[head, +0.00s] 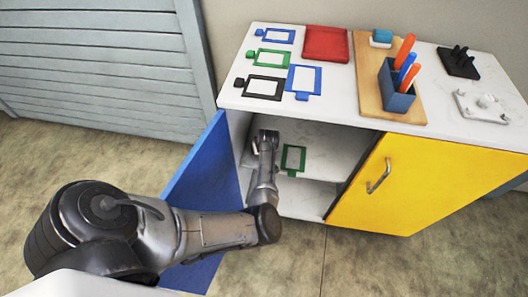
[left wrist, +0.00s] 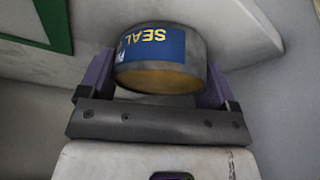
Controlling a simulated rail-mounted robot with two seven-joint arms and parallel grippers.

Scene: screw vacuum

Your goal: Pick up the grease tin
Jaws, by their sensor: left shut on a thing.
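A round grey metal tin (left wrist: 195,48) with a tan end face and a blue label lettered "SEAL" shows in the left wrist view. Whether it is the grease tin I cannot tell from the label. My left gripper (left wrist: 158,70) is shut on it, with a purple-grey finger on each side. In the head view my left gripper (head: 265,138) is inside the open cabinet, over the upper shelf (head: 325,150). The tin cannot be made out clearly there. My right gripper is not in view.
The blue door (head: 205,165) stands open beside my left arm; the yellow door (head: 405,185) is shut. A green frame (head: 293,158) stands on the shelf, close right of the gripper. The countertop (head: 340,98) holds coloured frames, a red tray (head: 326,44) and a tool holder (head: 397,92).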

